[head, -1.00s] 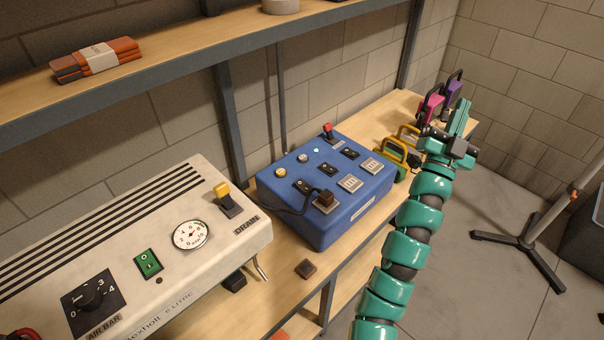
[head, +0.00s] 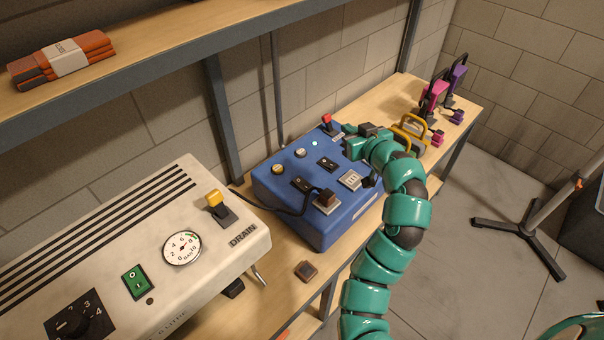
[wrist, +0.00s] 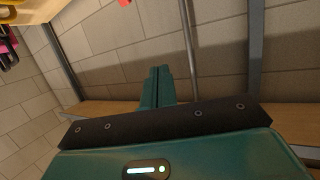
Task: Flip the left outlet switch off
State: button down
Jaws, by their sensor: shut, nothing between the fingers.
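The blue outlet box (head: 334,225) stands on the bench in the head view. Its left black rocker switch (head: 301,185) lies behind the left outlet, which has a brown plug (head: 324,196) and a dark cord in it. I cannot tell the rocker's position. The middle rocker switch (head: 327,164) and middle outlet (head: 350,180) are bare; the right switch and outlet are hidden by my arm. My gripper (head: 349,146) is over the box's right back part, right of the left switch. In the wrist view its shut, empty fingers (wrist: 158,85) show against the wall, and the box is out of sight.
A red lever (head: 328,123) stands on the box's back edge, close to my gripper. A white compressor (head: 225,245) is on the left. Yellow-handled (head: 411,127), pink and purple items stand on the right. A shelf (head: 170,45) overhangs the back. A brown block (head: 306,271) lies in front.

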jog(key=s+a+f+n+g, duration=0.1)
jog(key=s+a+f+g, duration=0.1)
jog(key=f, duration=0.1)
jog(key=s+a+f+n+g+y, duration=0.1)
jog(key=s+f+n+g, duration=0.1)
jog(key=s+a+f+n+g, duration=0.1)
jog(key=a+f+g, duration=0.1)
jog(key=f, duration=0.1)
jog(key=shift+s+a+f+y, duration=0.3)
jog(key=shift+s, duration=0.1)
jog(key=shift+n, duration=0.3)
jog(key=shift+f, duration=0.15)
jog(key=shift+w+a+f+b, duration=0.3)
jog(key=shift+w+f+b, duration=0.1)
jog(key=shift+b, duration=0.55)
jog(key=p, duration=0.2)
send_near(296, 178)
jog(key=w+a, duration=0.2)
jog(key=shift+w+a+r, duration=0.3)
jog(key=shift+a+r, duration=0.1)
jog(key=shift+w+a+f+p, duration=0.1)
jog(key=shift+f+p, duration=0.05)
jog(key=shift+f, duration=0.4)
jog(key=shift+w+a+f+p, duration=0.1)
jog(key=shift+f+p, duration=0.05)
jog(key=shift+f, duration=0.35)
jog(key=shift+w+a+f, duration=0.1)
jog(key=shift+w+f, duration=0.05)
jog(key=shift+f, duration=0.95)
